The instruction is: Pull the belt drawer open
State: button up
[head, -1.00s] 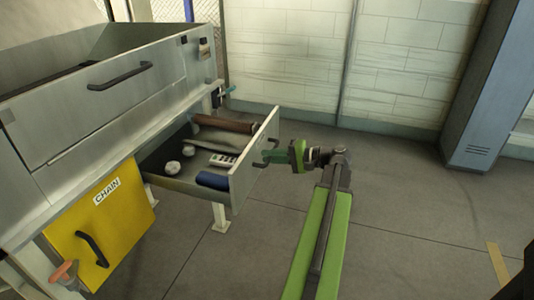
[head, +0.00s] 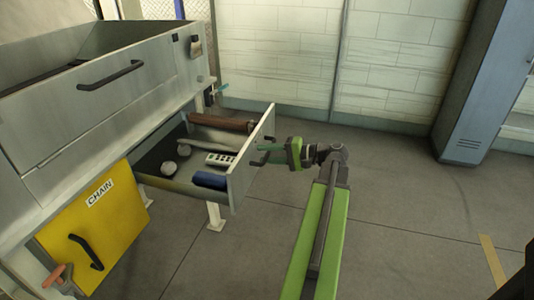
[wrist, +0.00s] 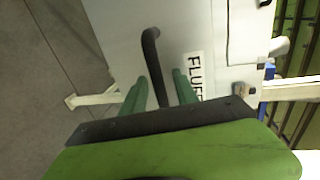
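One drawer (head: 238,175) stands pulled out of the metal cabinet in the head view. A roll, two pale lumps, a remote-like object and a blue item lie inside. My gripper (head: 262,155) is at its front, with its green fingers on either side of the dark handle. I see no label reading belt.
A yellow panel (head: 118,215) marked CHAIN, with a dark handle, is left of the drawer. A large grey bin drawer (head: 140,95) sits above it. A blue-grey locker (head: 480,90) stands at the right.

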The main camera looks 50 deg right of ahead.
jog(key=p+v, duration=0.3)
jog(key=v, duration=1.4)
jog(key=shift+s, duration=0.25)
